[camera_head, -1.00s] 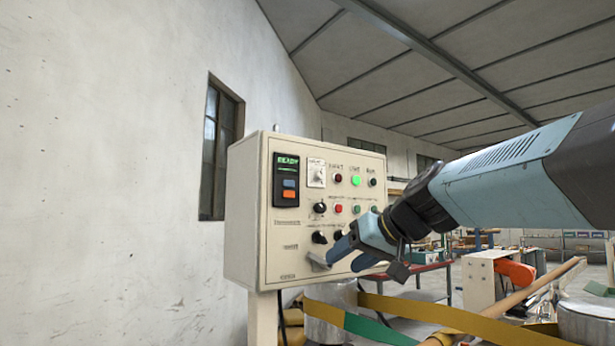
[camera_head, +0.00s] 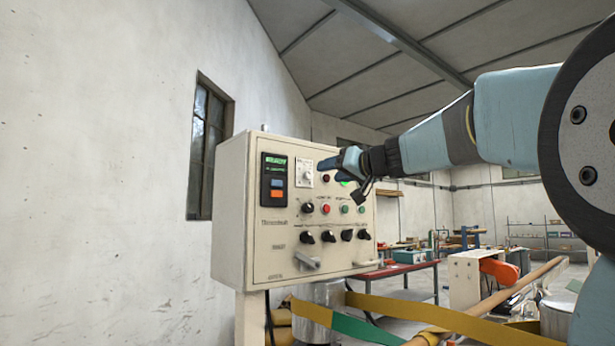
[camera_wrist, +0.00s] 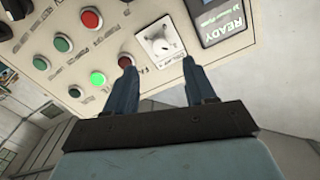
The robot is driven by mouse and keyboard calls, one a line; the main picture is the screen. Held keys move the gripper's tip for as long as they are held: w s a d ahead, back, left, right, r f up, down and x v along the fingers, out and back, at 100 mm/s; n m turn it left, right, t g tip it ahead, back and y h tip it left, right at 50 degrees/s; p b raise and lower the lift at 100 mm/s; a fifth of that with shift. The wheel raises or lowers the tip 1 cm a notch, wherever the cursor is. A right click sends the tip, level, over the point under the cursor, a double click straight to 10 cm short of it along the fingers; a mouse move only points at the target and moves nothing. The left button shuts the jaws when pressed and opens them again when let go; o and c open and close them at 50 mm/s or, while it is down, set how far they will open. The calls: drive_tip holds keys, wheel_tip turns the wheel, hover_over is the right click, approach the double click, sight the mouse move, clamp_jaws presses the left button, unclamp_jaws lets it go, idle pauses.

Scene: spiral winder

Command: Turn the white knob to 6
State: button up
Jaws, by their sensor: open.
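The white knob (camera_head: 306,175) sits on a pale square plate at the upper part of the cream control panel (camera_head: 285,241), right of the dark display. In the wrist view the white knob (camera_wrist: 161,45) shows between and beyond my fingertips, with a small dark mark on it. The numbers on its plate are too small to read. My gripper (camera_head: 325,165) is open and empty, just right of the knob in the head view. In the wrist view my gripper (camera_wrist: 157,62) has its two blue fingers apart, pointing at the panel; contact with the knob is not visible.
The dark display (camera_head: 274,179) reads READY. Near the knob are a red button (camera_wrist: 91,18), a lit green light (camera_wrist: 97,79) and a dark red light (camera_wrist: 126,61). Several black knobs (camera_head: 328,236) line the lower panel. A grey handle (camera_head: 307,262) sticks out below.

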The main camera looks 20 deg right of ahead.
sight(310, 175)
drive_tip(key=x, duration=0.8)
drive_tip(key=shift+w+a, duration=0.1)
drive_tip(key=shift+w, duration=0.05)
clamp_jaws()
drive_tip(key=shift+a, duration=0.2)
drive_tip(key=shift+d, duration=0.15)
